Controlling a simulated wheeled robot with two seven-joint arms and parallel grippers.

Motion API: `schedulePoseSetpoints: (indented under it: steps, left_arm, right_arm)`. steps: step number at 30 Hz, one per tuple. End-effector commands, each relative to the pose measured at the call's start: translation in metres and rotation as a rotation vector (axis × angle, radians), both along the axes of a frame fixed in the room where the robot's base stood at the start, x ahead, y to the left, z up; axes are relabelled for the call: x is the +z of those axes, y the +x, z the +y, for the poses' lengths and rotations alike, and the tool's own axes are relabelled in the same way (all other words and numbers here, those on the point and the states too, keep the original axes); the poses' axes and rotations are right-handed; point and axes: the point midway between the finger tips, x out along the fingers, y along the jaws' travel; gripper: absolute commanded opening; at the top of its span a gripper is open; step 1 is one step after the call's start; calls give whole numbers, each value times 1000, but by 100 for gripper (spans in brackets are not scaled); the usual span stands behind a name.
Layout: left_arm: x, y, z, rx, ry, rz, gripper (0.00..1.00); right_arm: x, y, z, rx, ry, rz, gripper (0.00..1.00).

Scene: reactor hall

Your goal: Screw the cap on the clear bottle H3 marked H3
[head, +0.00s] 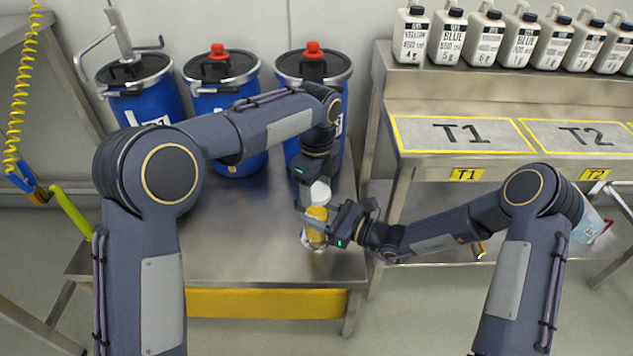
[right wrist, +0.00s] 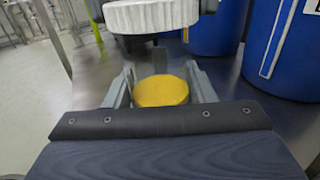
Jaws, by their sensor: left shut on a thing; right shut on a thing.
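The bottle (head: 316,238) with yellow contents stands upright near the right edge of the steel bench. My right gripper (head: 320,226) comes from the right and is shut around it. In the right wrist view a round yellow surface (right wrist: 160,91) shows between the right fingers. A white cap (head: 320,193) is just above the bottle, with my left gripper (head: 314,184) shut on it from above. The cap's ribbed side shows in the right wrist view (right wrist: 152,15), apart from the yellow surface in that picture. I cannot tell whether cap and bottle neck touch. No H3 mark is readable.
Blue drums (head: 226,108) stand at the back of the bench (head: 230,262), close behind my left arm. A steel table (head: 455,110) with areas T1 and T2 and a row of white bottles (head: 450,37) is at the right. The bench front is clear.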

Motion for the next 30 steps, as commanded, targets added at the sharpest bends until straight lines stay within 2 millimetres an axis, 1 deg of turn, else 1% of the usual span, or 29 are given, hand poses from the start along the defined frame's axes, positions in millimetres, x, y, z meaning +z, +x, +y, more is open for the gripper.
schedulePoseSetpoints:
  steps: [14,24,30]
  left_arm:
    - [0,0,0,0,0,0,38]
    - [-17,0,0,0,0,1,38]
    - [-18,0,0,0,-1,1,38]
  right_arm:
    - [0,0,0,-1,0,0,9]
    - [0,0,0,-1,0,0,9]
    - [0,0,0,-1,0,0,9]
